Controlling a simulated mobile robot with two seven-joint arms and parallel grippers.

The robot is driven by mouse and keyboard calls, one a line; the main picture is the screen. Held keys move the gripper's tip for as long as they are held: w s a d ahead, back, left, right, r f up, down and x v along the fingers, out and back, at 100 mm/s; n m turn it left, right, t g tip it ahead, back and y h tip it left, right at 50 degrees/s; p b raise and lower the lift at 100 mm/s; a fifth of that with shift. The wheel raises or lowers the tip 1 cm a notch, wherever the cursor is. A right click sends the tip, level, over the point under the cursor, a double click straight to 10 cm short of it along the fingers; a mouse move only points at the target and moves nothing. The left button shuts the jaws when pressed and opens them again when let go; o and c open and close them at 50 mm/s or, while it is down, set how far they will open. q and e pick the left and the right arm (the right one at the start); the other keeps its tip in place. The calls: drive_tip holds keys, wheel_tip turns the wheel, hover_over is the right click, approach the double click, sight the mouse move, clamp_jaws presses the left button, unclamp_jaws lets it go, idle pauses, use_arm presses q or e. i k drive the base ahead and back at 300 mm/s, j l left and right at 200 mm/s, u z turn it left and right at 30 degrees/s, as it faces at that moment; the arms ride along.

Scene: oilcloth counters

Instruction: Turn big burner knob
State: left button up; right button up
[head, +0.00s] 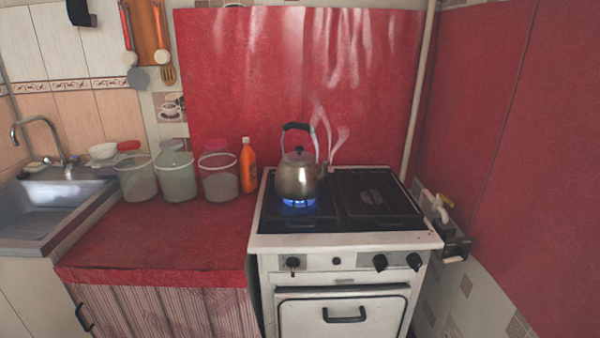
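A white gas stove (345,241) stands right of the red counter. I cannot tell which is the big burner knob. A blue flame (299,202) burns on the left side of the cooktop under a metal kettle (298,176), and steam rises by the kettle. Neither of my grippers shows in the head view.
A red oilcloth counter (165,240) left of the stove is clear in front. Several jars (176,178) and an orange bottle (247,166) stand at its back. A sink (50,205) is far left. The oven door handle (344,316) sticks out below the knobs.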

sight(380, 261)
drive_tip(key=k+l, duration=0.65)
drive_tip(key=l, duration=0.2)
drive_tip(key=i+u, duration=0.05)
